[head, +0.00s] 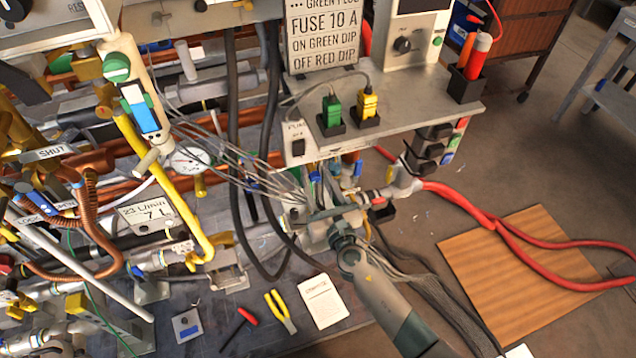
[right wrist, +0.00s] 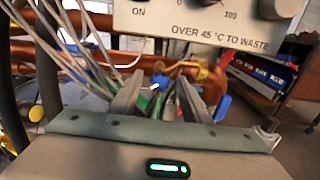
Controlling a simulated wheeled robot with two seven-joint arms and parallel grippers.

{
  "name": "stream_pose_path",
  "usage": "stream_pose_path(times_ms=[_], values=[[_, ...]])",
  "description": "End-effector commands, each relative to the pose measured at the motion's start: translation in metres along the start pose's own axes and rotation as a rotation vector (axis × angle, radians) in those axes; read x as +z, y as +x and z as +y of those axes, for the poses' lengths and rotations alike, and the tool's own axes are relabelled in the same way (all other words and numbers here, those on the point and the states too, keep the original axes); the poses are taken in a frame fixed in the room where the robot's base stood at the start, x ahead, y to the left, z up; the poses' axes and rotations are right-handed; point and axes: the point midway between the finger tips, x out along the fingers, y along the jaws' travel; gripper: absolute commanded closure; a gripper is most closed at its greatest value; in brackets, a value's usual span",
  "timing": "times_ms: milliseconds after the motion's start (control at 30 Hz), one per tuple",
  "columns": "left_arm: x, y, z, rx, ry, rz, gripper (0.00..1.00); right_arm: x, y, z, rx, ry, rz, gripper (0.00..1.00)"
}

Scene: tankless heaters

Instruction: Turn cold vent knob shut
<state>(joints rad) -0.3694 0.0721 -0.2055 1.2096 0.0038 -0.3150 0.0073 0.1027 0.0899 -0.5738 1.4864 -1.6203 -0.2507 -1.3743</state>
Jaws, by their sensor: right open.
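My right gripper (head: 322,200) reaches in from the lower right, under the grey shelf. Its two fingers (right wrist: 165,100) are apart in the right wrist view. Small blue parts (right wrist: 158,80) show just beyond and between the fingertips, with green and white pieces close by. Another blue part (right wrist: 222,107) shows beside the right finger. No label for the cold vent knob is readable, so I cannot tell which part it is. The gripper hides most of this spot in the head view. My left gripper is not in view.
Thin grey wires (head: 215,135) run close to the right gripper. The grey shelf (head: 425,95) overhangs it, with green and yellow plugs on top. A yellow pipe (head: 165,185) and copper pipes crowd the left. Pliers (head: 281,308) and a paper (head: 323,301) lie below.

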Motion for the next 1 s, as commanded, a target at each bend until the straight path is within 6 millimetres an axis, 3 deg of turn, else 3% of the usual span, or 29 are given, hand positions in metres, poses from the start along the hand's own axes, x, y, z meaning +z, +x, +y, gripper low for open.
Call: stream_pose_path(times_ms=[333, 500, 533, 1000], values=[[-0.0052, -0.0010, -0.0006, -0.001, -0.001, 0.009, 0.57, -0.0003, 0.0024, 0.0003, 0.000, 0.000, 0.001, 0.57], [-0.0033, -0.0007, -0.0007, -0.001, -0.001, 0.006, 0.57, -0.0003, 0.0023, 0.0002, 0.000, 0.000, 0.001, 0.95], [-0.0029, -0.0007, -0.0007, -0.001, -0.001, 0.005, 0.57, -0.0003, 0.0023, 0.0002, 0.000, 0.000, 0.001, 0.98], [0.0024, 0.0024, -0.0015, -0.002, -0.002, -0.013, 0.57, -0.0009, 0.0022, 0.0002, 0.000, 0.066, 0.000, 0.98]])
